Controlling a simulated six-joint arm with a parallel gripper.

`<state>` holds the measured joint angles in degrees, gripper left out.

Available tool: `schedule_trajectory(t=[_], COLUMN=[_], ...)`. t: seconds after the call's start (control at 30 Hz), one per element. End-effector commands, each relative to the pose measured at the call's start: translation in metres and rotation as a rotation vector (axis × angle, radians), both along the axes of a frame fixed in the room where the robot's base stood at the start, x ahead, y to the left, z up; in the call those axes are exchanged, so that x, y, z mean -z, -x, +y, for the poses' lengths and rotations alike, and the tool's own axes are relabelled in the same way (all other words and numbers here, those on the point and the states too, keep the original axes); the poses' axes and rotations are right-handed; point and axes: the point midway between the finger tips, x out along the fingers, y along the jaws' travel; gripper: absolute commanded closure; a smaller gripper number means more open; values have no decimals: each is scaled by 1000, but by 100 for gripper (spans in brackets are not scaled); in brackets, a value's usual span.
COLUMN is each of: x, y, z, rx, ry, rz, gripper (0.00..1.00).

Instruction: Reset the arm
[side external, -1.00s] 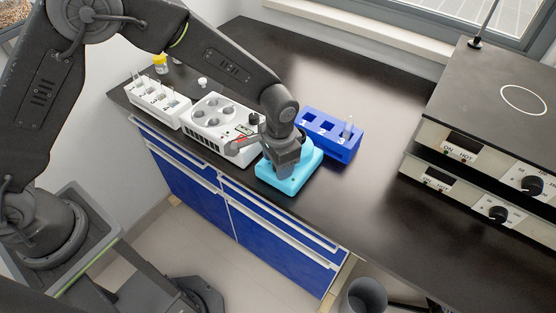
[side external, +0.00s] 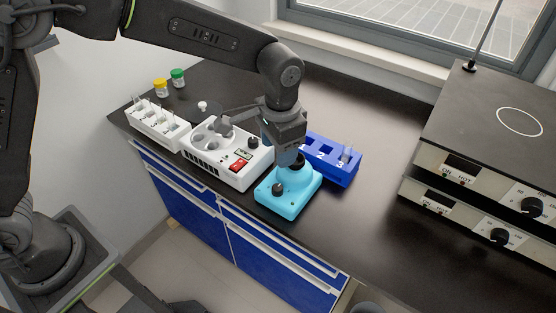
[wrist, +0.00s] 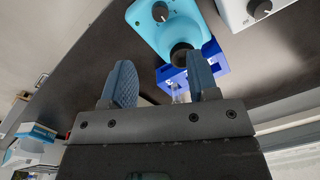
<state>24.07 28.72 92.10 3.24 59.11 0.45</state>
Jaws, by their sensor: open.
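My gripper (side external: 287,158) is in the side view, above and just behind the cyan vortex mixer (side external: 293,198), with its tips partly hidden. In the wrist view my gripper (wrist: 158,65) has its two fingers wide apart with nothing held between them. The mixer (wrist: 150,32) shows its dark knob and black cup ahead of the fingers. The blue numbered rack (side external: 345,173) stands behind the mixer with a clear tube in it, and shows in the wrist view (wrist: 222,62) beyond the mixer.
A white device with a round rotor and red switch (side external: 228,172) stands left of the mixer. A white tube rack (side external: 150,125), a yellow-capped bottle (side external: 160,88) and a green-capped bottle (side external: 178,78) are farther left. Stacked hot plates (side external: 480,165) stand right. The black bench between is clear.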

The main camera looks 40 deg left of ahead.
Motion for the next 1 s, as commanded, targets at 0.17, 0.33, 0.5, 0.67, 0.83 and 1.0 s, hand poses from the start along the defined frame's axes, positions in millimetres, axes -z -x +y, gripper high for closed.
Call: schedule_trajectory(t=[0.17,0.33,0.5,0.67,0.83,1.0], x=[-9,-9,-13,-44,-90,-119], y=[1,1,2,13,47,90], z=[0,0,3,28,74,115], rx=[0,0,-6,-52,-140,-227], ry=[0,0,3,28,68,104], rz=[0,1,-6,-53,-139,-230], gripper=[46,46,46,46,46,46])
